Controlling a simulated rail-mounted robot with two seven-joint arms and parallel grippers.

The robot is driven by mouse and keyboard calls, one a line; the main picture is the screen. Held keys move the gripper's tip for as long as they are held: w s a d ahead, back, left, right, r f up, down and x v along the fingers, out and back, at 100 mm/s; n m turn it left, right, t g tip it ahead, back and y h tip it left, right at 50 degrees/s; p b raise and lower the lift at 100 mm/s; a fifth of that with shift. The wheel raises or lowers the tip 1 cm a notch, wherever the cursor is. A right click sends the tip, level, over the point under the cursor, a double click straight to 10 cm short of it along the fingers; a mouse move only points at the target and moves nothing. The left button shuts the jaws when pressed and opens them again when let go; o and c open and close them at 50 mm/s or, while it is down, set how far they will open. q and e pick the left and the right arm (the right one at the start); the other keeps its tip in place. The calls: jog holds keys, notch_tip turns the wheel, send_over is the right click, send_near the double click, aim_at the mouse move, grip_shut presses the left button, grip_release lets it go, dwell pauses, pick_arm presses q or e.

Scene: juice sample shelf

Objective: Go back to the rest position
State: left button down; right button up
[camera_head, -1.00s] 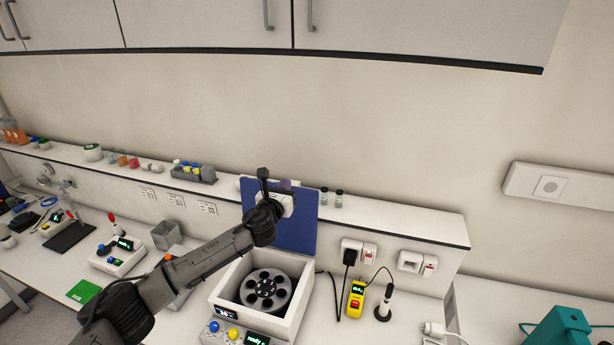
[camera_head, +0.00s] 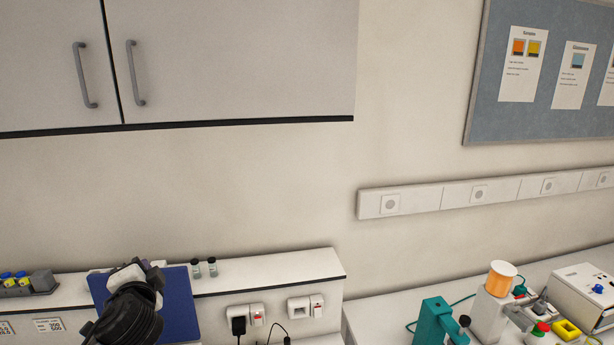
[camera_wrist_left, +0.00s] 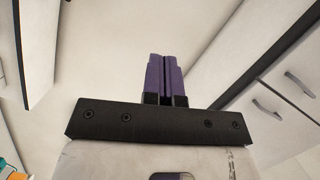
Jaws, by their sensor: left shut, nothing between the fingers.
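My left gripper (camera_head: 150,265) is at the lower left of the head view, in front of a blue panel (camera_head: 181,303). My dark wrist covers much of it there. In the left wrist view its purple fingers (camera_wrist_left: 167,78) lie side by side, shut with nothing between them. They point up toward bare wall and cupboards. My right gripper is in neither view.
Two small vials (camera_head: 204,268) stand on the white shelf (camera_head: 270,268) right of the blue panel. Sample bottles in a grey rack (camera_head: 42,282) are at the far left. Cupboards (camera_head: 230,60) hang above.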

pick_arm(q)
jog(key=s+d+f+n+g+h, duration=0.1)
jog(key=s+d+f+n+h, duration=0.1)
jog(key=s+d+f, duration=0.4)
jog(key=s+d+f+n+g+h, duration=0.1)
jog(key=s+d+f+h, duration=0.15)
jog(key=s+f, duration=0.4)
jog(key=s+d+f+n+g+h, duration=0.2)
jog(key=s+d+f, duration=0.1)
jog(key=s, duration=0.5)
jog(key=s+f+n+g+h+p, duration=0.1)
jog(key=s+f+g, duration=0.6)
jog(key=s+f, duration=1.4)
jog(key=s+n, duration=0.1)
jog(key=s, duration=0.2)
jog(key=shift+s+d, duration=0.35)
jog(key=shift+d, duration=0.05)
